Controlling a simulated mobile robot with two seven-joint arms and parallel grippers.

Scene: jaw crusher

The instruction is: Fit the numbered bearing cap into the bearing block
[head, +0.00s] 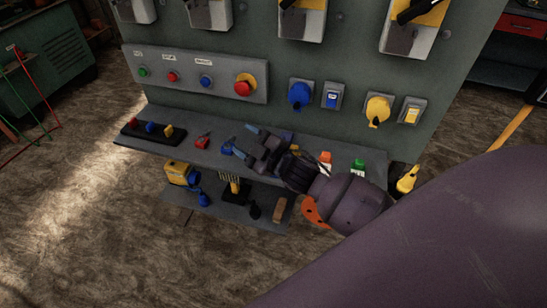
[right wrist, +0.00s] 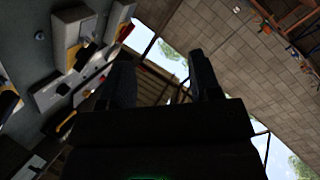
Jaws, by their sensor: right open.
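I cannot make out a numbered bearing cap or a bearing block in either view. My right gripper (head: 244,140) is over the upper shelf of a grey control panel, its fingers pointing left in the head view. It is open and nothing shows between its fingers. In the right wrist view its two dark fingers (right wrist: 163,75) stand apart, with the room and windows behind them. My left gripper is not in view.
The panel (head: 205,100) carries buttons, blue and yellow sockets and switches. The upper shelf (head: 183,148) holds a black rack (head: 147,133), a small red item (head: 202,142) and bottles (head: 326,158). Floor at left is mostly clear.

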